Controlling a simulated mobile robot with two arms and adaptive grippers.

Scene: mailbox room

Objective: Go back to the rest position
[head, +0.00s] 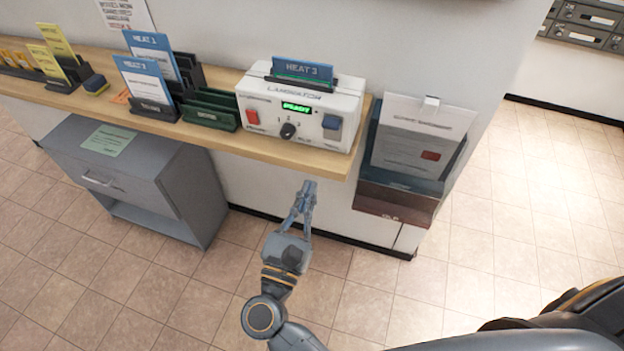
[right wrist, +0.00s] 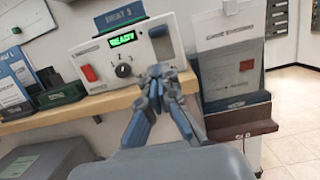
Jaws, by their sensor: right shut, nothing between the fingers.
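My right gripper (head: 308,187) is shut and empty. In the head view it is in front of and below the front edge of the wooden shelf (head: 260,146), over the tiled floor. In the right wrist view its closed fingertips (right wrist: 161,72) show in front of the white laminator, touching nothing that I can make out. My left gripper is not in view.
The laminator (head: 322,120) on the shelf has a lit green display and a blue card in its top. A wall holder (head: 400,185) with papers hangs to its right. A grey cabinet (head: 150,175) stands below the shelf at left. The tiled floor (head: 490,240) at right is clear.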

